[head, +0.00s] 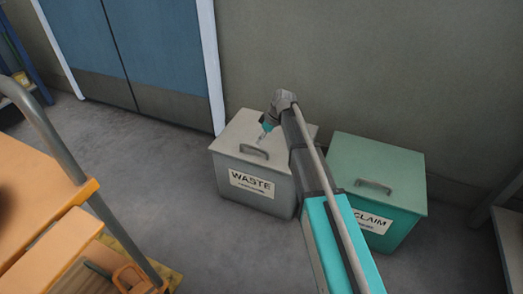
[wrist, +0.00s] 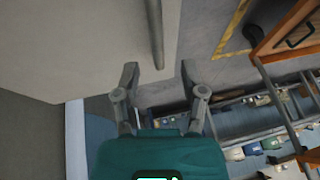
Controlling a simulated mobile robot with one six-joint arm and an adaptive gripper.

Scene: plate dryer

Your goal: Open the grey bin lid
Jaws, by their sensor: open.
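The grey bin (head: 232,172), labelled WASTE, stands against the wall with its lid (head: 236,132) closed. A grey bar handle (head: 254,152) is on the lid near the front edge. My gripper (head: 264,132) is over the lid, just behind the handle in the head view, partly hidden by my wrist. In the wrist view my gripper (wrist: 158,70) is open and empty. The lid (wrist: 75,40) fills the upper left there. The near end of the handle (wrist: 156,32) shows between the two fingertips in the picture; I cannot tell whether they touch it.
A green bin (head: 390,185) with a similar handle stands to the right, partly behind my arm. A blue double door (head: 140,55) is at the back left. An orange cart (head: 40,200) with a grey rail is at the left. Grey floor (head: 150,170) is clear between cart and bins.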

